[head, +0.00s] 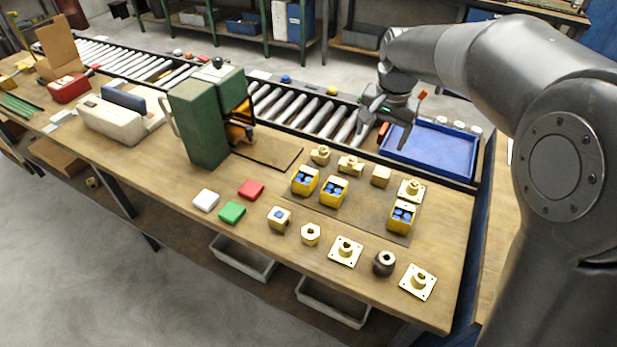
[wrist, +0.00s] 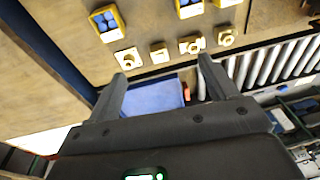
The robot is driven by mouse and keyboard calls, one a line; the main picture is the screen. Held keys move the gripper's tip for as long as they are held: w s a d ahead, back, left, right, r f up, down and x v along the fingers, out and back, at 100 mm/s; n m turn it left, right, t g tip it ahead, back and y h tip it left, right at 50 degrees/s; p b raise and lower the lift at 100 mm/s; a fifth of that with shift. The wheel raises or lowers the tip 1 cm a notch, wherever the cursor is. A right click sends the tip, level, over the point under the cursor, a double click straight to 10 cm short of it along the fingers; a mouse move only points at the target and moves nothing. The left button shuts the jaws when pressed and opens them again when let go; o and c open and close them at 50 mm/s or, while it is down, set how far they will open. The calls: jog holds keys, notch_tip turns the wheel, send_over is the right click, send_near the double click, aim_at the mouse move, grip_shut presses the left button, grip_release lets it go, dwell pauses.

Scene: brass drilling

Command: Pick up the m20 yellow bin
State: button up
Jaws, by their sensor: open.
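Three small yellow bins with blue contents stand on the workbench in the head view: a left one (head: 305,181), a middle one (head: 333,191) and a right one (head: 402,217). No m20 marking is legible, so I cannot tell which is the m20 bin. In the wrist view, one yellow bin (wrist: 107,23) shows at the upper left and another (wrist: 188,7) at the top edge. My gripper (head: 386,132) is open and empty, above the roller conveyor beside the blue tray, apart from all the bins. Its fingers (wrist: 161,72) also show in the wrist view.
Brass fittings, such as a flanged one (head: 345,251), stand close around the bins. A green machine (head: 200,125) stands left of them. A blue tray (head: 431,151) lies behind, by the roller conveyor (head: 305,112).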

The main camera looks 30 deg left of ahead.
jog(key=w+a+f+g, duration=0.1)
jog(key=a+f, duration=0.6)
jog(key=a, duration=0.3)
jog(key=h, duration=0.1)
send_over(305, 178)
jog(key=s+d, duration=0.2)
notch_tip(305, 178, down, 7)
jog(key=shift+g, duration=0.3)
jog(key=f, duration=0.5)
jog(key=shift+s+d+f, duration=0.1)
jog(key=shift+s+f, duration=0.05)
jog(key=shift+s, duration=0.1)
jog(key=shift+s+a+f, duration=0.1)
jog(key=shift+a+f, duration=0.05)
jog(key=shift+f, duration=1.2)
jog(key=shift+s+a+f, duration=0.1)
jog(key=shift+a+f, duration=0.05)
jog(key=shift+f, duration=1.15)
jog(key=shift+c, duration=0.4)
jog(key=c, duration=1)
jog(key=shift+r, duration=0.1)
